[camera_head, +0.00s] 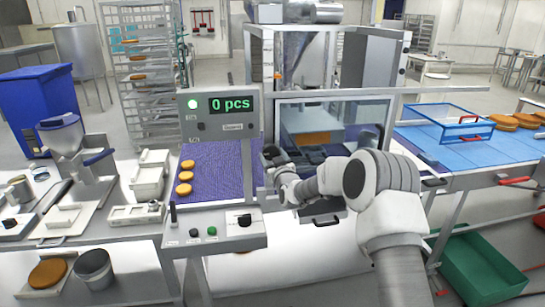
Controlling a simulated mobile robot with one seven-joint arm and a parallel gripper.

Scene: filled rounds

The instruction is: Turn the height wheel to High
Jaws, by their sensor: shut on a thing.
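My arm reaches in from the lower right, and my gripper (270,178) is at the front left of the machine (318,140), beside the upright post right of the purple belt. The gripper is small and dark here and is shut on what looks like the height wheel. The wheel is mostly hidden by my wrist and fingers. Its markings, including High, cannot be read. The display (229,105) above the belt reads "0 pcs" in green, with a lit green lamp beside it.
A control panel (215,232) with a black knob and buttons stands below the purple belt (215,165), which carries several round patties. A green crate (490,268) stands on the floor at lower right.

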